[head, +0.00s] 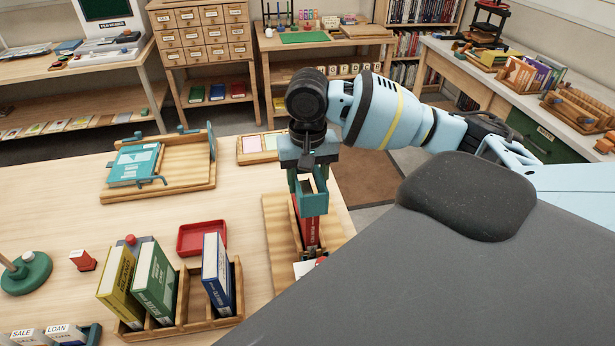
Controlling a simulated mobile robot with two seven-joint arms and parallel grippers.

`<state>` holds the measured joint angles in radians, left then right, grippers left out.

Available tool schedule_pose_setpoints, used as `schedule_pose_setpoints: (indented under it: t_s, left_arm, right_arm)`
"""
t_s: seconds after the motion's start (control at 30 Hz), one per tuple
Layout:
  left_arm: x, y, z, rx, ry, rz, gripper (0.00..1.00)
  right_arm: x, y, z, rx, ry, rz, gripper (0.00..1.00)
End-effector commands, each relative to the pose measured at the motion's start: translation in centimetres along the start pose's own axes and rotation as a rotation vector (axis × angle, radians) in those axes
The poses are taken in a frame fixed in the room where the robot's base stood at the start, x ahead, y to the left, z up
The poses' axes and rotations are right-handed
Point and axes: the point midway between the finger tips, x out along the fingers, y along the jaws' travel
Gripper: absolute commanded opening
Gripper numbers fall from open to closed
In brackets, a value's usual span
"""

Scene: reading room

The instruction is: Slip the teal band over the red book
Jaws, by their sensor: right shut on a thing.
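The red book (308,231) stands upright in a wooden stand (277,226) near the table's right edge. My right gripper (309,178) comes down from above and is shut on the teal band (314,204), a square, open loop. The band is at the book's top end and hides part of it. I cannot tell whether the book's top is inside the loop or just behind and below it. My left gripper is not in view.
A wooden rack (237,306) holds yellow, green and blue books at the front. A wooden tray (178,195) with a teal book (134,164) lies further back. A red tray (202,238) sits between them.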

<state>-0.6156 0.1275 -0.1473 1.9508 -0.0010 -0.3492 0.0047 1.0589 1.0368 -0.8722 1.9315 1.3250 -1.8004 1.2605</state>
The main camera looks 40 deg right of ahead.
Motion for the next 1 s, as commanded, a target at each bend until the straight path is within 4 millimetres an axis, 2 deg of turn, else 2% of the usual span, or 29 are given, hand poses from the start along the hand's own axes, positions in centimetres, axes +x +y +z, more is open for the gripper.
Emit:
schedule_pose_setpoints:
  t_s: [0.53,0.83,0.87,1.0]
  left_arm:
    - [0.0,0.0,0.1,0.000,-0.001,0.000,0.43]
    - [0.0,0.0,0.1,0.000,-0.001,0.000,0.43]
    - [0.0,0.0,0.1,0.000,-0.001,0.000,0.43]
    - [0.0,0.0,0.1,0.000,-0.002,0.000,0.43]
  right_arm:
    - [1.9,0.0,0.0,-0.001,-0.001,0.000,0.28]
    - [2.1,0.0,0.0,-0.001,0.000,-0.001,0.28]
    - [2.1,0.0,0.0,-0.001,0.000,-0.001,0.53]
    - [2.1,0.0,0.0,-0.001,0.000,-0.001,0.71]
